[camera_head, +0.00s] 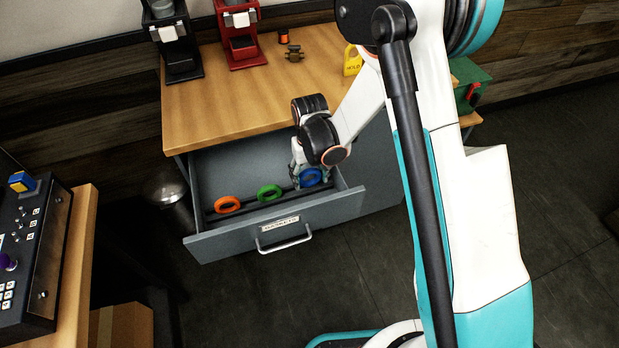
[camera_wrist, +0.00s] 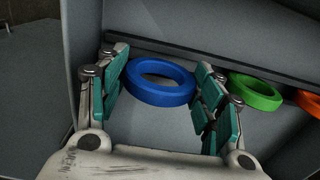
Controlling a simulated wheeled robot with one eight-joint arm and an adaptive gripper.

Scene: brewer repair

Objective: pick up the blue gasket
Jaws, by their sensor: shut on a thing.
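The blue gasket (camera_head: 311,177) is a thick ring at the right end of the row in the open drawer (camera_head: 222,243). In the wrist view the blue gasket (camera_wrist: 160,94) sits between the two teal-padded fingers of my gripper (camera_wrist: 163,92), with a finger against each side. My gripper (camera_head: 309,176) reaches down into the drawer from above and is shut on the ring. I cannot tell whether the ring is clear of the drawer floor.
A green gasket (camera_head: 269,193) and an orange gasket (camera_head: 227,204) lie in the same drawer, left of the blue one. A dark bar runs along the drawer. The wooden counter (camera_head: 225,100) above holds a black brewer (camera_head: 184,62), a red brewer (camera_head: 243,50) and a yellow tag (camera_head: 352,66).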

